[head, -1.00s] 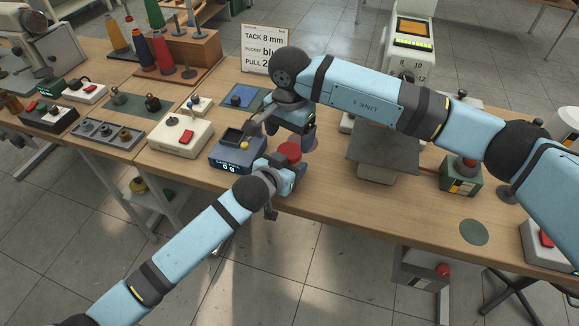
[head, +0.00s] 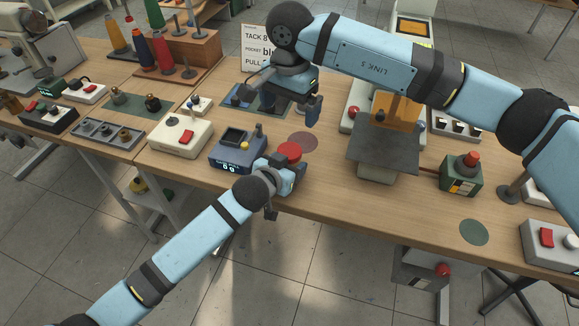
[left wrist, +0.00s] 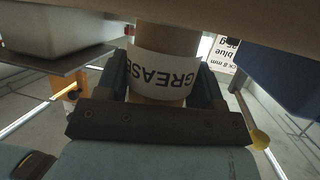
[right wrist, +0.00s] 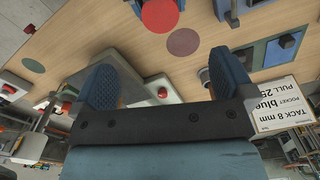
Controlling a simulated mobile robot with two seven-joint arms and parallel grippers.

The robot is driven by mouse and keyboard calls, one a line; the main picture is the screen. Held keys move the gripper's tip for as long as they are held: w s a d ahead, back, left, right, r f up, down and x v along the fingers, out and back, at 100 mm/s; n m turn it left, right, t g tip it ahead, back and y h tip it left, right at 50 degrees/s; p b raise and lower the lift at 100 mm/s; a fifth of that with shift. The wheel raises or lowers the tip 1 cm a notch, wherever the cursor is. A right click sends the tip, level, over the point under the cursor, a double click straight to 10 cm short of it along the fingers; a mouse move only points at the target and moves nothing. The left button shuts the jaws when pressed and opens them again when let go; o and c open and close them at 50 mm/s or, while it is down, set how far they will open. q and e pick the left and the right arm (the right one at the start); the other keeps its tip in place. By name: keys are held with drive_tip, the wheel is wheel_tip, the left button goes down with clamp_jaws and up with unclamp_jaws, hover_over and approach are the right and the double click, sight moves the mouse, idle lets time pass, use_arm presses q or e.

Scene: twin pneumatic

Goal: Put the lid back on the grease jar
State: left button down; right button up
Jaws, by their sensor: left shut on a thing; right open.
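The grease jar (left wrist: 165,72), tan with a white GREASE label, stands between the fingers of my left gripper (left wrist: 160,85), which is shut on it. In the head view this gripper (head: 286,174) is at the table's front edge. The red round lid (head: 289,150) appears to be on top of the jar; how well it is seated cannot be told. The lid also shows in the right wrist view (right wrist: 160,13). My right gripper (head: 290,100) is open and empty, above and behind the jar. Its fingers also show apart in the right wrist view (right wrist: 165,80).
A dark red round mat (head: 303,141) lies bare just behind the jar. A blue scale (head: 236,155) stands close to the left of it. A grey plate on a stand (head: 382,150) is to the right. A printed sign (head: 257,45) stands behind my right gripper.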

drive_tip(key=shift+r, duration=2.3)
use_arm(q)
drive_tip(key=shift+c, duration=0.8)
unclamp_jaws()
drive_tip(key=p+v, duration=0.2)
drive_tip(key=v, duration=1.1)
drive_tip(key=shift+s+r, duration=0.2)
drive_tip(key=shift+s, duration=0.15)
use_arm(e)
drive_tip(key=shift+r, duration=0.9)
use_arm(q)
drive_tip(key=shift+a, duration=0.15)
